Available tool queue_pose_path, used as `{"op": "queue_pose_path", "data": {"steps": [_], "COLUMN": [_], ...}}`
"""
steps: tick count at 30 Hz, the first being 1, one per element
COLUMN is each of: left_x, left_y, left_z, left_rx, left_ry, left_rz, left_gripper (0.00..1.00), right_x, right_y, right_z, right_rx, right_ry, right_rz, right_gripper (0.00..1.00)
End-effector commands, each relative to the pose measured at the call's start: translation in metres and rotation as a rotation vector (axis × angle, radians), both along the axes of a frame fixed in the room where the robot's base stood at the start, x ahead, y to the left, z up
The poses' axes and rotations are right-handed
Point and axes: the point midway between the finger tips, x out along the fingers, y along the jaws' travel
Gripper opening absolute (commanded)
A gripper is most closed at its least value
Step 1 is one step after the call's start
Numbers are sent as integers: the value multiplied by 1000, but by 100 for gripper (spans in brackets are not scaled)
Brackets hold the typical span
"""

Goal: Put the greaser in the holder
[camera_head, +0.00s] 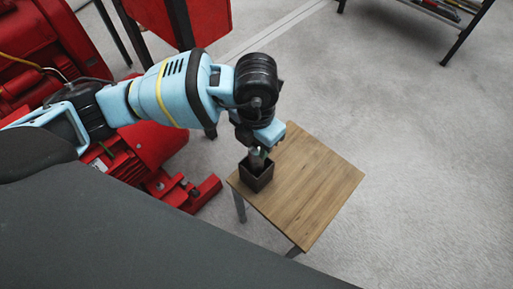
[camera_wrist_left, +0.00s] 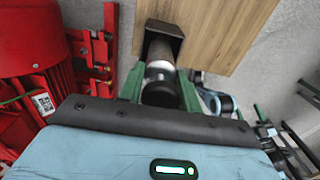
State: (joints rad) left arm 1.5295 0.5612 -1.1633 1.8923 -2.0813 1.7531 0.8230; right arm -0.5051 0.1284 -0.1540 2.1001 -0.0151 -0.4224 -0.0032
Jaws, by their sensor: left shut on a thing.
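The greaser (camera_wrist_left: 160,68) is a grey cylinder with a dark end, held between the green fingers of my left gripper (camera_wrist_left: 160,92). The holder (camera_head: 257,179) is a dark, square, open-topped box on the near-left part of the small wooden table (camera_head: 312,190). It also shows in the left wrist view (camera_wrist_left: 165,28). In the head view my left gripper (camera_head: 259,152) is above the holder, pointing down. The greaser's far end appears to be in the holder's mouth; how deep it sits is hidden. My right gripper is not in view.
Red pump machinery (camera_head: 140,150) stands left of the table, under my left arm. A dark-legged rack (camera_head: 450,18) with items is at the top right. The rest of the tabletop is bare, and the grey floor to the right is clear.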

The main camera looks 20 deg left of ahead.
Motion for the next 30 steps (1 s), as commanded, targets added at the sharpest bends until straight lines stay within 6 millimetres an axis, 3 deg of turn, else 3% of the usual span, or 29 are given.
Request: {"op": "queue_pose_path", "data": {"steps": [5, 17, 18, 21, 23, 30], "left_x": [0, 0, 0, 0, 0, 0], "left_y": [0, 0, 0, 0, 0, 0], "left_z": [-25, -29, -30, -30, -29, -29], "left_rx": [0, 0, 0, 0, 0, 0], "left_ry": [1, -1, 0, 0, 0, 0], "left_rz": [-1, -1, -1, -1, -1, -1], "left_gripper": [0, 0, 37, 50, 56, 56], "right_x": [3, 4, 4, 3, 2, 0], "right_y": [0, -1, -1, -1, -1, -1], "right_z": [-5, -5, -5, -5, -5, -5], "right_rx": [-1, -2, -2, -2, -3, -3], "right_ry": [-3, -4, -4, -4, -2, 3], "right_rz": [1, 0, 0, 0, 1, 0], "right_gripper": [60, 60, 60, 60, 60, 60]}}
